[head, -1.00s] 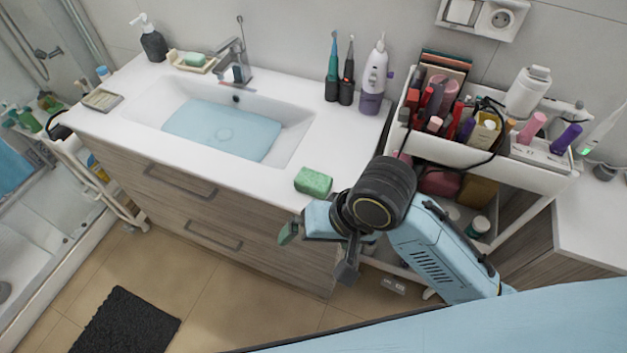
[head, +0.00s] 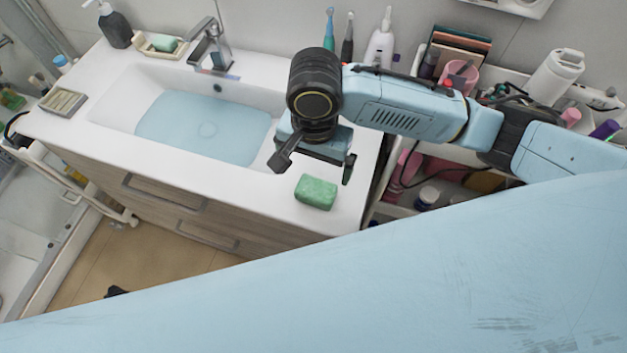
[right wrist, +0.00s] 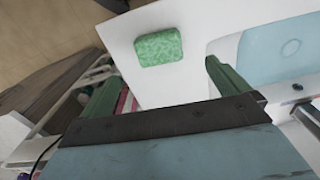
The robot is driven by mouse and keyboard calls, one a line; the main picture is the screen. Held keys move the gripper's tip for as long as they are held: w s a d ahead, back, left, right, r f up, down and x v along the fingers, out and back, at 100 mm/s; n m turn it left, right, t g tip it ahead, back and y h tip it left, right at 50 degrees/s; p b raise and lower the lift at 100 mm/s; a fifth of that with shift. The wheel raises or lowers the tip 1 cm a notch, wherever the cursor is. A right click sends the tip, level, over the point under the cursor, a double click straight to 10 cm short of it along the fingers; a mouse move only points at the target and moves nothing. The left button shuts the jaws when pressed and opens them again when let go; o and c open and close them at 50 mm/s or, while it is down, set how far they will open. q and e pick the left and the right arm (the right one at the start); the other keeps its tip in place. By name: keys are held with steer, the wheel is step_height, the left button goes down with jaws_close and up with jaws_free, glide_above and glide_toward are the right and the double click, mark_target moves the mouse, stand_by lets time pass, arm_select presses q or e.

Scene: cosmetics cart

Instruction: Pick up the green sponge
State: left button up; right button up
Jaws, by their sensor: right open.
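The green sponge (head: 316,192) lies flat on the white counter at its front right corner. In the right wrist view the sponge (right wrist: 158,47) shows whole, beyond the fingers and between their lines. My right gripper (head: 313,172) is open and empty above the counter, just behind the sponge in the head view, and apart from it. Its two green fingers (right wrist: 160,88) stand wide apart in the right wrist view. My left gripper is not in view.
The sink basin (head: 110,113) lies to the left of the gripper. A soap dish (head: 154,48) with a green soap stands at the back. A white cart (head: 400,210) with cosmetics stands to the right, partly hidden by my arm. The counter's front edge is close to the sponge.

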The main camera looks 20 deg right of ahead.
glide_above(316, 188)
step_height(316, 188, down, 4)
steer(key=shift+a+f, duration=0.15)
steer(key=shift+f, duration=0.1)
step_height(316, 188, down, 2)
steer(key=f, duration=0.3)
steer(key=shift+d+f+b, duration=0.2)
steer(key=shift+d+b, duration=0.05)
steer(key=shift+b, duration=0.15)
steer(key=shift+f, duration=0.15)
steer(key=c, duration=1)
steer(key=shift+r, duration=0.2)
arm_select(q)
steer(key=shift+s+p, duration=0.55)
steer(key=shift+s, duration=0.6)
arm_select(e)
step_height(316, 188, up, 10)
steer(key=shift+f, duration=0.2)
